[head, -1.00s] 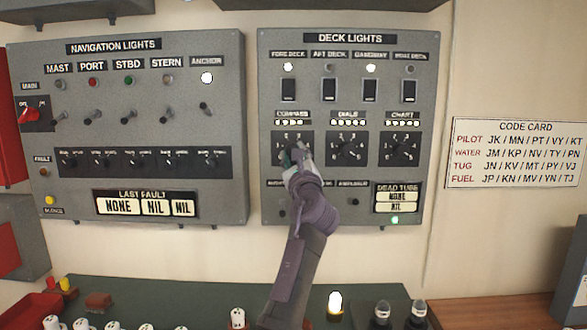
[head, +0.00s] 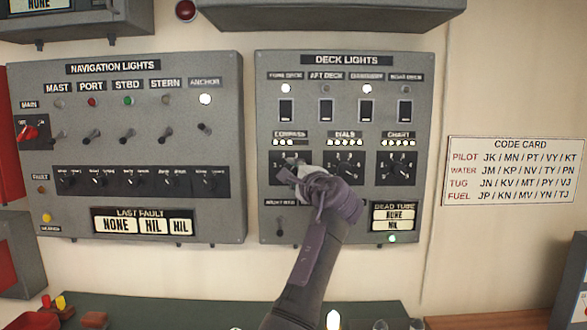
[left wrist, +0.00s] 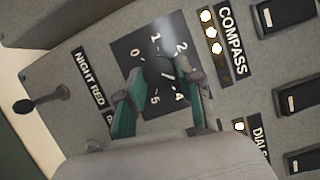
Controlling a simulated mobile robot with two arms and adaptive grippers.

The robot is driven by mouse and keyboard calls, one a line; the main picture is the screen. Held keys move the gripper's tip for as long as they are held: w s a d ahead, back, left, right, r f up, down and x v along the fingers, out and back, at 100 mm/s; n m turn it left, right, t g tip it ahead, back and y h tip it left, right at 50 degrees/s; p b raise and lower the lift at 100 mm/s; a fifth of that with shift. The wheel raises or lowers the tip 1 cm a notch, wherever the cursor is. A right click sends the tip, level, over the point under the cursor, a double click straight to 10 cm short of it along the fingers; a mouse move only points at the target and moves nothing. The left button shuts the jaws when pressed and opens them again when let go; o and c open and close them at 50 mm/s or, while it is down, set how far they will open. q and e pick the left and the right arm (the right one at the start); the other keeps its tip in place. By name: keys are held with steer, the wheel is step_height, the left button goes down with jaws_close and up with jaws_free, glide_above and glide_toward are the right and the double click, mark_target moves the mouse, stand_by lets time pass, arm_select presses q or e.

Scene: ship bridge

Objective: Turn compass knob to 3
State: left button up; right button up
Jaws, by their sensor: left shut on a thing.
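The black compass knob (left wrist: 160,72) sits on a black dial plate (left wrist: 135,50) with white numbers around it. In the left wrist view 0, 1, 2, 4 and 5 show; 3 is hidden behind a finger. A pale mark on the knob faces the right finger, but I cannot tell the exact number. My left gripper (left wrist: 161,100) has its teal-and-grey fingers either side of the knob, shut on it. In the head view my left gripper (head: 287,169) covers much of the compass dial below the COMPASS label (head: 290,134). My right gripper is not in view.
The dials knob (head: 345,168) and chart knob (head: 397,168) stand to the right on the DECK LIGHTS panel (head: 265,100). A NIGHT RED lever (left wrist: 25,106) projects near the compass dial. The NAVIGATION LIGHTS panel (head: 125,150) is at left.

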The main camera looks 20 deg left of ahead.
arm_select(q)
steer(key=shift+r+n+g+h+p, duration=0.1)
steer(key=shift+n+g+h+p, duration=0.45)
steer(key=shift+n, duration=0.85)
steer(key=o, duration=1.2)
steer(key=shift+c, duration=0.2)
steer(key=shift+s+d, duration=0.1)
steer(key=shift+d, duration=0.05)
steer(key=v, duration=0.7)
